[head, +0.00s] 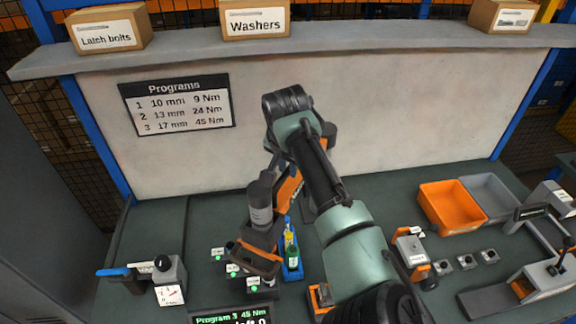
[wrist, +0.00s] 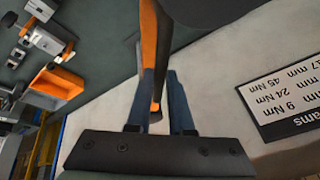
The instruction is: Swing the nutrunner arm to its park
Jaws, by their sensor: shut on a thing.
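The nutrunner arm (head: 287,192) is an orange and dark jointed arm over the middle of the bench, partly hidden behind my own arm. A grey cylindrical body (head: 260,205) and a dark handle with orange trim (head: 255,262) belong to its lower left end. In the wrist view, my gripper (wrist: 158,88) has its two dark blue fingers on either side of an orange and dark part of the nutrunner arm (wrist: 149,45) and is shut on it. In the head view, the fingers are hidden behind my wrist. No marked park shows clearly.
Small sockets with green lights (head: 233,268) and a blue tray of bottles (head: 292,262) sit under the nutrunner. An orange bin (head: 452,207), a grey bin (head: 490,192) and fixtures stand at right. A blue-handled device (head: 168,280) is at left. The shelf (head: 340,45) overhangs the back panel.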

